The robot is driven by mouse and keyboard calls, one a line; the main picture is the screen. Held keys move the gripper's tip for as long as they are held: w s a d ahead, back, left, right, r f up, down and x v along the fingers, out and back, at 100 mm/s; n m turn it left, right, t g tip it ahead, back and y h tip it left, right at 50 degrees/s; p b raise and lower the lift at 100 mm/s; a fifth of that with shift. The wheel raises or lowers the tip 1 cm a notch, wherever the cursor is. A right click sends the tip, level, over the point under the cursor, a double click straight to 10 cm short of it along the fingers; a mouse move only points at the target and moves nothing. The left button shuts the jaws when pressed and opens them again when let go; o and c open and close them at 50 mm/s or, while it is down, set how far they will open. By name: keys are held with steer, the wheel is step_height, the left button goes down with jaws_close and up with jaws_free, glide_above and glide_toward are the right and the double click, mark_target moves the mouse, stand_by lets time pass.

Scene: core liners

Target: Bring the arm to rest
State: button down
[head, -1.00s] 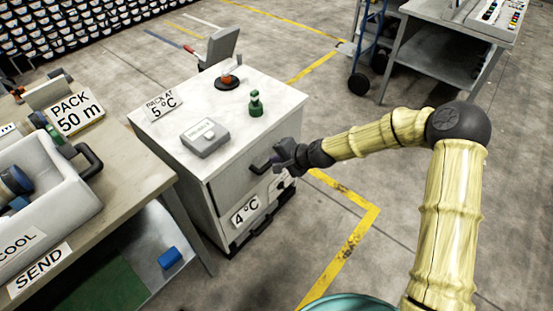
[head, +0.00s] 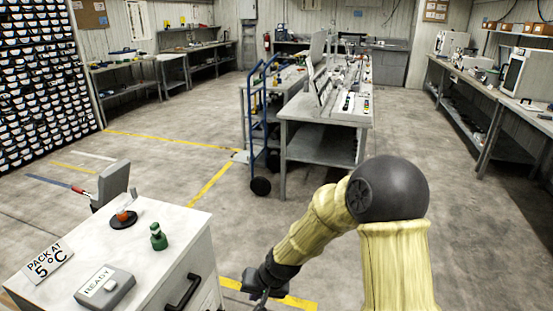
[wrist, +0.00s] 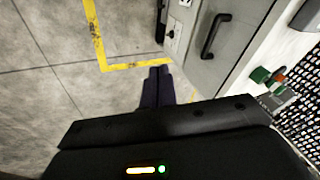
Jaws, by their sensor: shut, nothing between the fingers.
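My gripper (head: 262,299) is at the bottom of the head view, low beside the right side of the white cabinet (head: 190,238), and its tip is partly cut off by the frame edge. In the wrist view its dark fingers (wrist: 158,76) are together, empty, over the grey floor near a yellow line. My arm is bent, with its dark elbow raised at the right of the head view. The cabinet's dark handle (head: 183,291) is left of my gripper; in the wrist view the handle (wrist: 214,36) is apart from my fingers.
On the cabinet stand a grey READY box (head: 103,287), a green object (head: 158,237), an orange-topped item (head: 123,217) and a "PACK AT 5 °C" sign (head: 47,262). A blue trolley (head: 262,130) and a grey workbench (head: 325,140) stand further back. Open floor lies between.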

steer(key=s+d+r+h, duration=0.1)
steer(key=s+d+r, duration=0.25)
steer(key=d, duration=0.35)
steer(key=s+d+r+h, duration=0.2)
steer(key=s+d+r, duration=0.1)
steer(key=s+d, duration=0.3)
steer(key=s+d+r+h, duration=0.1)
steer(key=s+d+r, duration=0.25)
steer(key=d, duration=0.45)
steer(key=w+p+v, duration=0.3)
steer(key=p+v, duration=1)
steer(key=p, duration=0.1)
steer(key=shift+r+p, duration=0.3)
steer(key=shift+r, duration=0.25)
steer(key=shift+s+a, duration=0.1)
